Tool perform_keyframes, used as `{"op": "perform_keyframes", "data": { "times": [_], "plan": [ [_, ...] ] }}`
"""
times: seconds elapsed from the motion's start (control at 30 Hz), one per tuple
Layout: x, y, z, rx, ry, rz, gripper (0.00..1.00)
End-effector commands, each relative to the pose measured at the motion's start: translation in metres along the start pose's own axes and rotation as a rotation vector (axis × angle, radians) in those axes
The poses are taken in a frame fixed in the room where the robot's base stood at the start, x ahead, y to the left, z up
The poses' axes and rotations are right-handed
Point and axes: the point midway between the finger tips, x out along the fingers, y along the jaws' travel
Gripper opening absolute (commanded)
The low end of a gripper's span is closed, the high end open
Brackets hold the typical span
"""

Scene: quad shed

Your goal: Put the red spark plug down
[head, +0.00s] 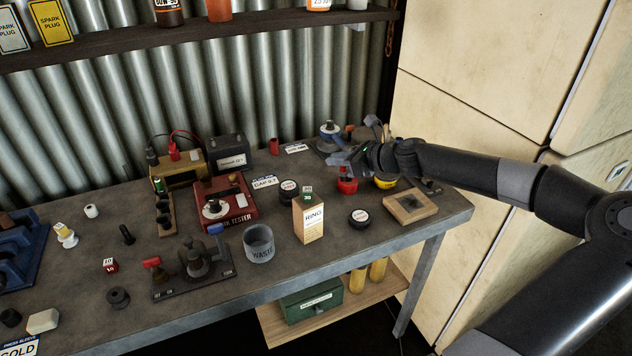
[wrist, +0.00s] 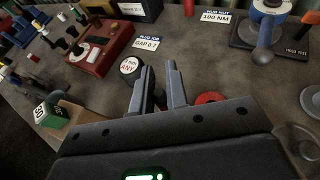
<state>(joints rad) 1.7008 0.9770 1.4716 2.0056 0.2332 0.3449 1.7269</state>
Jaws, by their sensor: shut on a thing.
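My gripper (head: 346,159) is above the right part of the bench, in front of the corrugated wall. In the wrist view its two fingers (wrist: 157,70) stand a small gap apart, shut on a slim thing, which I take to be the red spark plug (wrist: 160,99). Only a small dark part of it shows between the fingers; the rest is hidden. A red round container (head: 347,186) stands below the gripper in the head view. I cannot tell whether the plug touches anything.
A torque wrench stand (head: 330,135) is behind.

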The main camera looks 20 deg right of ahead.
Motion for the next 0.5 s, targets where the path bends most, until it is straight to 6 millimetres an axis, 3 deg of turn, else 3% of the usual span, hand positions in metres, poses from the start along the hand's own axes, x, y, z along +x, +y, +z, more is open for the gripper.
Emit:
{"op": "perform_keyframes", "data": {
  "times": [0.2, 0.5],
  "plan": [
    [0.051, 0.011, -0.007, -0.001, -0.001, 0.004, 0.0],
    [0.077, 0.015, -0.015, 0.002, 0.0, -0.001, 0.0]
  ]
}}
